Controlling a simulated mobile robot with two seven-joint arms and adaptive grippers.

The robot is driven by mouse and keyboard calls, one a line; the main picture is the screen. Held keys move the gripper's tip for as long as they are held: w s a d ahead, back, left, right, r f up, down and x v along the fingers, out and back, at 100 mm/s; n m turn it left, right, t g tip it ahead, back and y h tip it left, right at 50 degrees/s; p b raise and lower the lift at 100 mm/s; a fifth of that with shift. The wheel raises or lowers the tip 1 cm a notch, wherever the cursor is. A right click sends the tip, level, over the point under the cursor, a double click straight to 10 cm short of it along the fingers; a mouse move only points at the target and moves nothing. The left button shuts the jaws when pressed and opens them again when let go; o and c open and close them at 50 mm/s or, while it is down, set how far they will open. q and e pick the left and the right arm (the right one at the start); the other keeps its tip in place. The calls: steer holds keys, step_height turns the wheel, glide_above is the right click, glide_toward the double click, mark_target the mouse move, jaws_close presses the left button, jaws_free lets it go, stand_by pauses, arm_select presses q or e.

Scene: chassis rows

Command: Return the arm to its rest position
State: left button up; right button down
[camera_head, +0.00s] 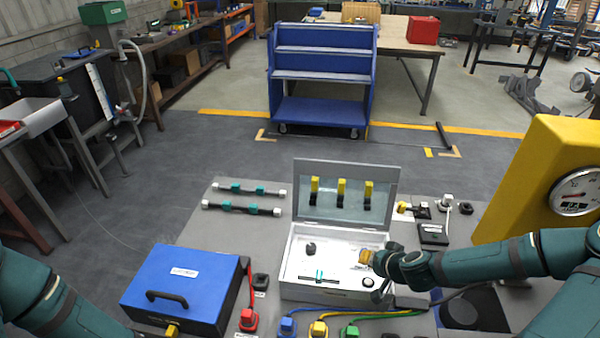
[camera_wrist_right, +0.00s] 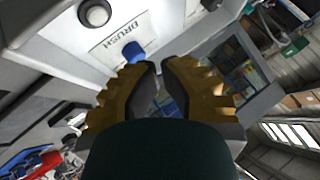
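My right arm (camera_head: 485,262) reaches in from the right edge in the head view. Its gripper (camera_head: 369,257) is over the right side of an open, light grey case (camera_head: 334,294). In the right wrist view the yellow fingers of the right gripper (camera_wrist_right: 160,62) lean towards each other, with a narrow gap and nothing held between them. A blue knob-like part (camera_wrist_right: 133,52) shows just beyond the left finger, near a label reading BRUSH. My left arm (camera_head: 62,300) shows at the lower left in the head view; its gripper is out of view.
A closed blue case (camera_head: 182,282) stands left of the open case. Red, blue, yellow and green connectors with cables lie in front. A yellow gauge housing (camera_head: 540,165) stands close above my right arm. A blue cart (camera_head: 322,75) stands behind on the floor.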

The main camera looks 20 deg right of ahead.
steer(key=s+a+f+n+g+y, duration=0.1)
steer(key=a, duration=0.6)
steer(key=s+a+f+n+g+y, duration=0.1)
steer(key=s+a+f+g, duration=0.1)
steer(key=a, duration=0.6)
steer(key=s+a+f+n+g+y, duration=0.1)
steer(key=s+a+f+n+g, duration=0.1)
steer(key=a, duration=0.5)
steer(key=shift+s+a+f+y, duration=0.1)
steer(key=shift+a+f+y, duration=0.1)
steer(key=shift+y, duration=0.2)
steer(key=s+a+f+n+g+h, duration=0.1)
steer(key=s+a+n+g, duration=0.1)
steer(key=s+a, duration=0.2)
steer(key=shift+s+g, duration=0.3)
steer(key=shift+s, duration=0.55)
